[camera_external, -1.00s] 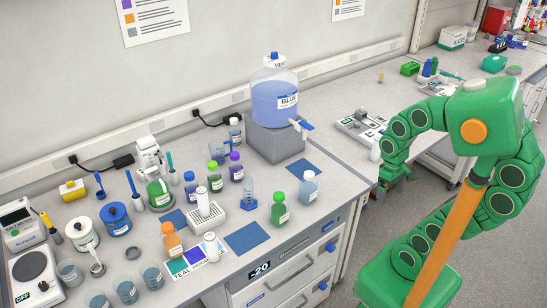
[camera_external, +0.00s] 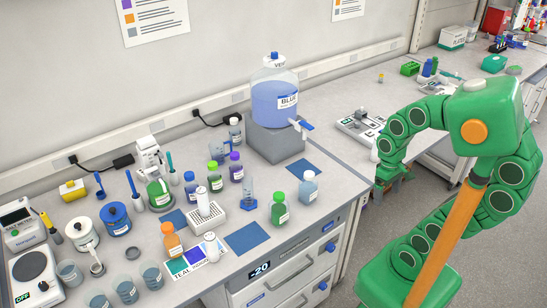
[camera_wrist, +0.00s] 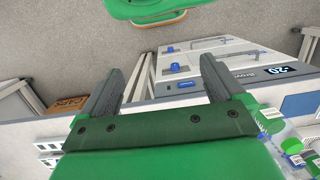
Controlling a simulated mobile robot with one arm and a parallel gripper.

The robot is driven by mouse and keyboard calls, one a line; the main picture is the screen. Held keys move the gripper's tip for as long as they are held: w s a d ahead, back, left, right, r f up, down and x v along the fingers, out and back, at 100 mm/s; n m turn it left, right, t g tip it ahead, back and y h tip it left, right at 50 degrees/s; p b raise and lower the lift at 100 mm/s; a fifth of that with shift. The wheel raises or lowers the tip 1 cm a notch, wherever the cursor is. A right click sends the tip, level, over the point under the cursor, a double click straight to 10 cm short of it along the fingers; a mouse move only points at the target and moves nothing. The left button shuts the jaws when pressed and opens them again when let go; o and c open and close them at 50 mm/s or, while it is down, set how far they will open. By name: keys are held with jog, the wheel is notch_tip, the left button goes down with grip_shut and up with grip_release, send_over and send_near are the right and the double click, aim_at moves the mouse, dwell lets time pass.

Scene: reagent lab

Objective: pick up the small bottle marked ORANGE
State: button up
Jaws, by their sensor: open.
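A small bottle with an orange cap (camera_external: 172,238) stands at the front of the left bench in the external view. Its label is too small to read. It stands just behind a mat with coloured squares. My gripper (camera_external: 388,190) is far to its right, by the right end of this bench, pointing down. In the wrist view my gripper (camera_wrist: 160,72) has its two dark fingers wide apart with nothing between them. I cannot make out the orange-capped bottle in the wrist view.
A large blue carboy (camera_external: 274,95) stands on a grey block. Drawers (camera_wrist: 205,60) show below the bench edge.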

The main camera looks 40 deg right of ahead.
jog(key=w+a+r+m+y, duration=0.25)
jog(key=w+a, duration=0.55)
jog(key=a, duration=0.7)
jog(key=w+a+r+m+y, duration=0.3)
jog(key=w+a, duration=0.5)
jog(key=a, duration=0.6)
jog(key=w+a+r+m+y, duration=0.1)
jog(key=w+a+m+y, duration=0.4)
jog(key=a, duration=1)
jog(key=m+t+y, duration=0.2)
jog(key=m+y, duration=0.1)
jog(key=m, duration=0.5)
send_over(176, 233)
jog(key=d, duration=0.1)
notch_tip(176, 233, down, 8)
jog(key=shift+w+a+f+t, duration=0.1)
jog(key=shift+w+f+t, duration=0.25)
jog(key=shift+w, duration=0.3)
jog(key=shift+s+f, duration=0.1)
jog(key=shift+f, duration=3.3)
jog(key=shift+a+f, duration=0.25)
jog(key=shift+a, duration=0.05)
jog(key=shift+x, duration=1.15)
